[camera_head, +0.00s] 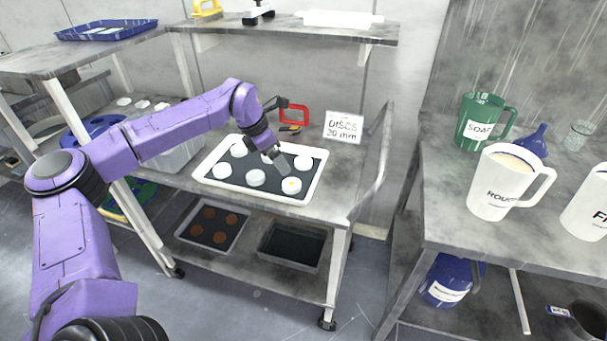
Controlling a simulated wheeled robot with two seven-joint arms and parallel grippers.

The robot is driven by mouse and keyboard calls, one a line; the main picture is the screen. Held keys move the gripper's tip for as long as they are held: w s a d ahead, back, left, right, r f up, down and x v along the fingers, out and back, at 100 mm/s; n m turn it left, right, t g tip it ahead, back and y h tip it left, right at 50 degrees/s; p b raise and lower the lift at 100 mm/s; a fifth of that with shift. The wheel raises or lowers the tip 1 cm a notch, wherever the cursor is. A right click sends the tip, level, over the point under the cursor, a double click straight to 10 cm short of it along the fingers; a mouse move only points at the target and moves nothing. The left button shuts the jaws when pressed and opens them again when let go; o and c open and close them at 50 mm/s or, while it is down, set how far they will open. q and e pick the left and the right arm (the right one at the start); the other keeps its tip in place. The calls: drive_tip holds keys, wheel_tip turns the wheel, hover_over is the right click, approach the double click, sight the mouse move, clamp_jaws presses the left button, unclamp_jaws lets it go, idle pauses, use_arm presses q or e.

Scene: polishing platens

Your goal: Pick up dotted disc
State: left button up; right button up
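The dotted disc (291,187) is white with a small yellow dot on top. It lies at the front right of a white tray (258,195) with a dark liner. Several plain white discs, one of them at the front middle (256,177), lie in the same tray. My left gripper (286,168) reaches down over the tray from the left, just behind and above the dotted disc in the picture. Its fingers are small and I cannot tell whether they are open or touching anything. The wrist partly hides a disc behind it. My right gripper is out of view.
A "DISCS 20 mm" sign (343,127) and a red-framed object (294,113) stand behind the tray. A shelf (290,33) hangs above. At right, a bench (440,225) holds a green soap jug (484,122) and a white jug (505,182). Open floor lies between bench and cart.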

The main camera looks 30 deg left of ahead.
sight(291, 183)
use_arm(q)
drive_tip(key=f, duration=0.2)
drive_tip(key=d+f, duration=0.1)
drive_tip(key=shift+s, duration=0.25)
drive_tip(key=shift+s+d+f+p, duration=0.1)
drive_tip(key=shift+s+f+p, duration=0.05)
drive_tip(key=shift+f+p, duration=0.15)
drive_tip(key=x, duration=0.2)
drive_tip(key=w+p+x, duration=0.1)
drive_tip(key=x, duration=0.2)
drive_tip(key=shift+w+d, duration=0.15)
drive_tip(key=shift+d, duration=0.1)
drive_tip(key=shift+d+f, duration=0.1)
drive_tip(key=shift+f, duration=0.2)
drive_tip(key=shift+s+r, duration=0.1)
drive_tip(key=shift+s, duration=0.1)
drive_tip(key=shift+w, duration=0.1)
drive_tip(key=c, duration=1.2)
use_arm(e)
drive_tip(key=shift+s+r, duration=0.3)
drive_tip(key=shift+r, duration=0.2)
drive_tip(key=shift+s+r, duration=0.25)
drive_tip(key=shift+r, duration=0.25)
